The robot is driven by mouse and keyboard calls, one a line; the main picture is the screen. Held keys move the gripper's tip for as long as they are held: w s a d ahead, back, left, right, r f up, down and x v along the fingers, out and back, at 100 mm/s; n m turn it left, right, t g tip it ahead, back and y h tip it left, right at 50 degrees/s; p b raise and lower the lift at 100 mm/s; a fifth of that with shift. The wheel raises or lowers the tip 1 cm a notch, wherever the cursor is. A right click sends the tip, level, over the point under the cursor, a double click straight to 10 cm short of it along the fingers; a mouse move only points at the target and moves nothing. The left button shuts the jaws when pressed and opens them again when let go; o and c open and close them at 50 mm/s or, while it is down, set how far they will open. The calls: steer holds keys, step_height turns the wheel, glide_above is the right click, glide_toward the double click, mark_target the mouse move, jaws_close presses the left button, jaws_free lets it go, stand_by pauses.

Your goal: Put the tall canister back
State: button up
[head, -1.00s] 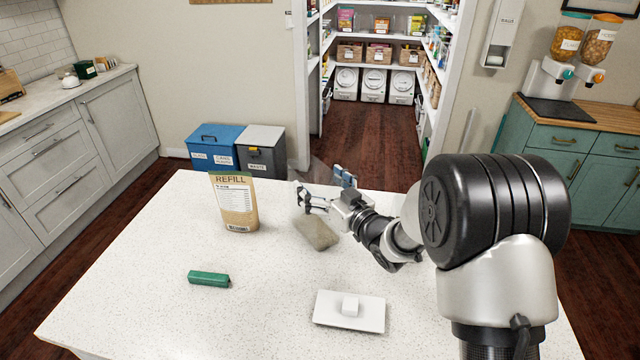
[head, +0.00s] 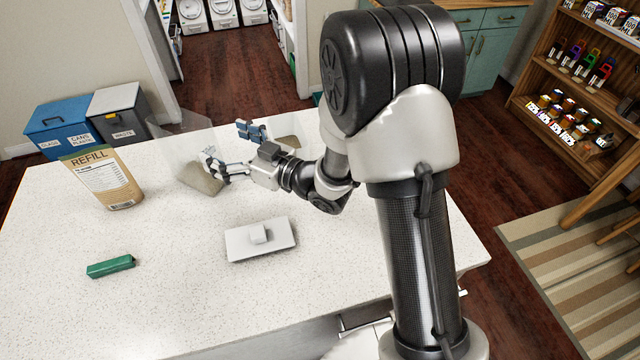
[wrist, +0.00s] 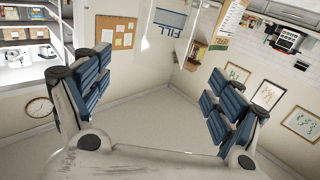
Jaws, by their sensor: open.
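A clear, see-through container (head: 180,125), apparently the tall canister, stands on the white counter (head: 150,290) with a tan mass (head: 198,180) at its bottom. Its outline is faint. My gripper (head: 226,146) is open, close to the right of this container in the head view. In the wrist view my gripper's blue-padded fingers (wrist: 155,103) are spread wide with nothing visibly held between them. Faint clear edges and blue FILL lettering (wrist: 168,18) show near the top there. Whether a finger touches the container I cannot tell.
A refill pouch (head: 105,180) stands at the left. A green bar (head: 110,266) and a white plate with a knob (head: 282,240), like a lid, lie nearer. Another tan patch (head: 290,142) is partly hidden behind my gripper. Pantry shelves lie beyond; a wooden rack (head: 575,95) stands right.

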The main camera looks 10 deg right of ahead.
steer(key=w+d+r+m+t+h, duration=0.1)
steer(key=w+d+r+m+h, duration=0.1)
steer(key=d+r+h, duration=0.35)
steer(key=s+d+r+m+g+h, duration=0.2)
steer(key=s+d+m+h, duration=0.35)
steer(key=d, duration=0.75)
steer(key=s+d+m+g+h, duration=0.2)
steer(key=s+g, duration=0.4)
steer(key=s, duration=2.1)
steer(key=shift+s+f, duration=0.4)
steer(key=shift+f, duration=0.05)
